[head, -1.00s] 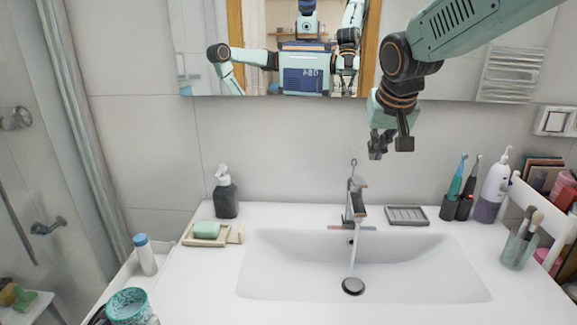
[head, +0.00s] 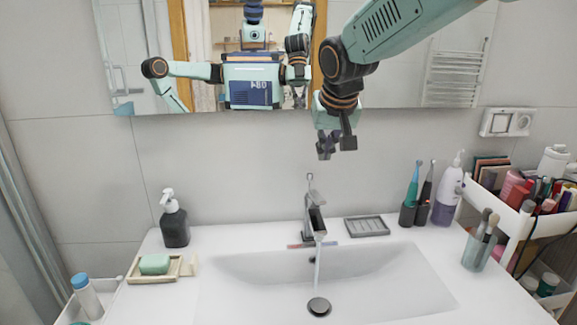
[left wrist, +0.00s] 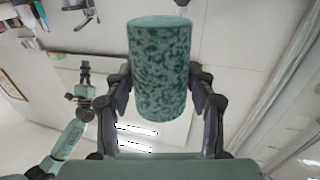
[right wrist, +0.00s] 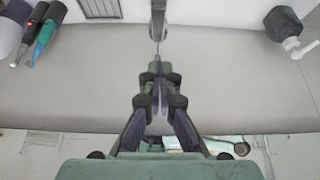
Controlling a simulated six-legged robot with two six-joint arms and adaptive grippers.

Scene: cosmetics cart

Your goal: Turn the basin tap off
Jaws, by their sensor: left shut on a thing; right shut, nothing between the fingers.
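The chrome basin tap (head: 315,213) stands at the back of the white basin. A water stream (head: 318,265) runs from its spout to the drain. A thin lever (head: 310,182) sticks up on top. My right gripper (head: 334,150) is shut and empty, pointing down above and slightly right of the lever, apart from it in the head view. In the right wrist view its closed fingertips (right wrist: 158,78) lie in line with the tap (right wrist: 159,22). My left gripper (left wrist: 162,98) is shut on a green speckled cup (left wrist: 160,70); it is outside the head view.
A soap dispenser (head: 174,222) and a soap dish (head: 148,270) stand left of the basin. A dark tray (head: 367,226), toothbrushes, a lotion bottle (head: 447,195) and a loaded cart (head: 515,220) are at right. A mirror hangs behind my right arm.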

